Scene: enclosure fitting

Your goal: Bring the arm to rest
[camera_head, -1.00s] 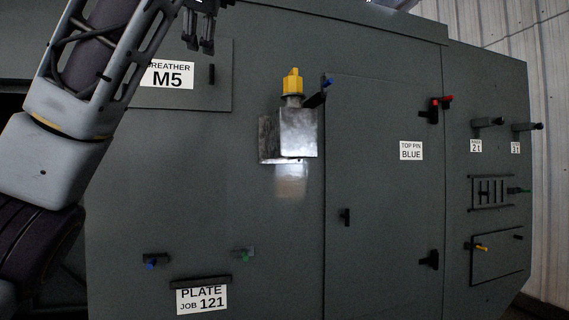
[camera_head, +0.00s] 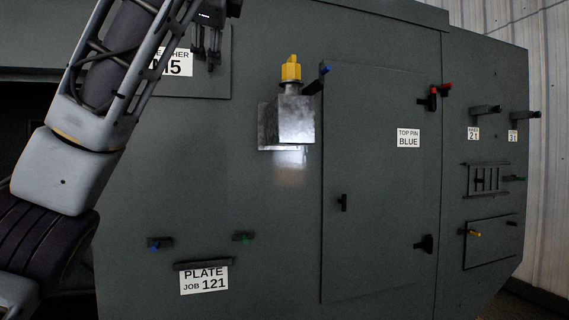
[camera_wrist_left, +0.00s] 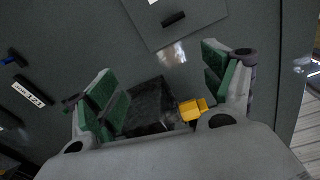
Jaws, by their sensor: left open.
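My left arm comes in from the left in the head view. Its left gripper (camera_head: 207,60) hangs at the top, fingers pointing down, in front of the breather panel, partly covering the "M5" label (camera_head: 174,63). In the left wrist view the left gripper (camera_wrist_left: 166,88) has its green-padded fingers spread with nothing held. A yellow fitting (camera_head: 290,70) sits on a metal box (camera_head: 296,119) fixed to the enclosure wall (camera_head: 245,190). In the left wrist view the yellow fitting (camera_wrist_left: 192,109) shows close to the right finger; I cannot tell its depth. My right gripper is not in view.
A door (camera_head: 380,220) with a "TOP PIN BLUE" label (camera_head: 408,138) is right of the box. Red-tipped (camera_head: 445,88) and dark pins and handles stick out of the wall. A plate label (camera_head: 204,280) is low at left. The wall between label and box is mostly clear.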

